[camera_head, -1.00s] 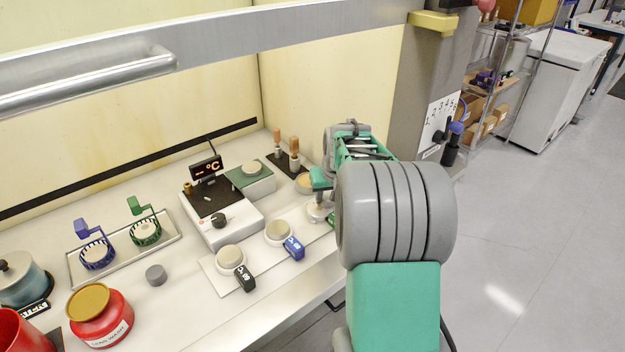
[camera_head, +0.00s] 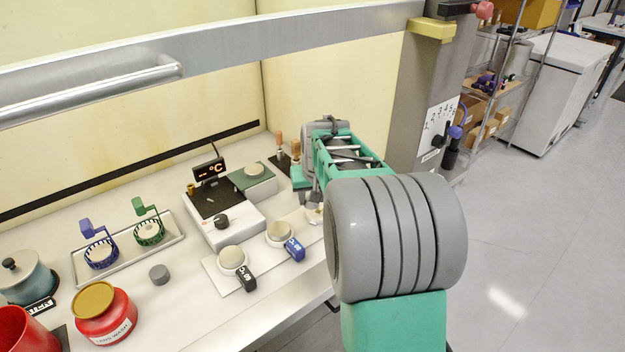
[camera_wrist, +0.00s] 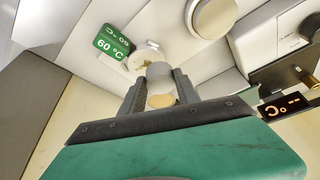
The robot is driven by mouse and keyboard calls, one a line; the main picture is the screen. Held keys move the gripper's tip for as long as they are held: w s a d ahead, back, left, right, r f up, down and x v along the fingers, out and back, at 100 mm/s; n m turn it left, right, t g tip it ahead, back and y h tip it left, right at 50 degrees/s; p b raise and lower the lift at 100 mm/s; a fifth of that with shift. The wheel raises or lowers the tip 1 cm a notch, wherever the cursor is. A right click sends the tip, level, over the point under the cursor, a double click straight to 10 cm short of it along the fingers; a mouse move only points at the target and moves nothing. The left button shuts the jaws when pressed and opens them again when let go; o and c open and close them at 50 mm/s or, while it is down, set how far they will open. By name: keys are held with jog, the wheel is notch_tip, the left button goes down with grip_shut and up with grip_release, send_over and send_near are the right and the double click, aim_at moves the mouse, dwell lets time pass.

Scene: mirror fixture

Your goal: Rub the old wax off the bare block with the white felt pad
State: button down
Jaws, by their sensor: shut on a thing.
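My gripper (camera_wrist: 158,88) is shut on a pale grey-white round piece with a tan end (camera_wrist: 161,101), which I take to be the felt pad and its handle. Just beyond it in the wrist view is a small pale block (camera_wrist: 141,57) with blotches on top, beside a green 60 °C tag (camera_wrist: 111,42). The held piece overlaps the block's edge in this view; I cannot tell whether they touch. In the head view the block (camera_head: 314,215) shows only partly beside my gripper (camera_head: 313,197), whose fingertips are mostly hidden by my arm.
Two pale round blocks, with a dark tag (camera_head: 246,278) and a blue tag (camera_head: 294,249), stand left of the gripper. Behind them is a heater with a display (camera_head: 209,170). A tray (camera_head: 172,243) with blue and green baskets and a red jar (camera_head: 104,318) are further left.

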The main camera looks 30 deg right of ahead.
jog(key=shift+r+p, duration=1.05)
jog(key=shift+r, duration=1)
jog(key=shift+d+p, duration=0.1)
jog(key=shift+p, duration=0.3)
